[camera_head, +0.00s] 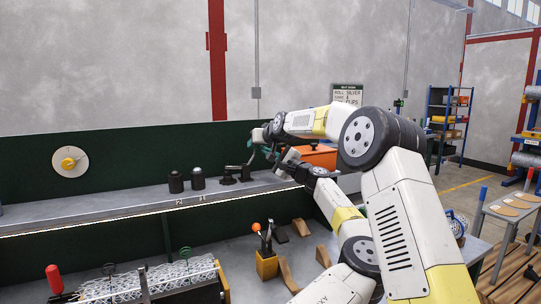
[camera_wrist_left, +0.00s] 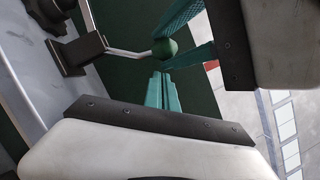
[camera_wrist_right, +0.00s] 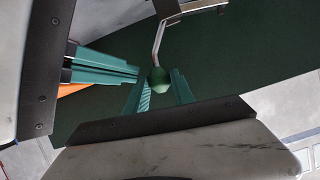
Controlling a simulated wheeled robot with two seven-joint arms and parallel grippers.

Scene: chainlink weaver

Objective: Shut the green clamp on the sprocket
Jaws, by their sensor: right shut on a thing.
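The green clamp shows as a dark base (camera_wrist_left: 78,52) with a bent grey rod ending in a green ball knob (camera_wrist_left: 164,47). In the head view its dark base (camera_head: 230,178) sits on the grey shelf; the knob is hard to make out there. My right gripper (camera_wrist_right: 158,92) is shut on the green knob, one teal finger on each side. I cannot make out the sprocket, nor whether the clamp is shut on anything.
An orange box (camera_head: 318,157) is close behind my arms. A pale disc with a yellow centre (camera_head: 70,161) is on the green back panel (camera_head: 130,150). Below are a chain-link panel (camera_head: 165,278) and a tool holder (camera_head: 267,266).

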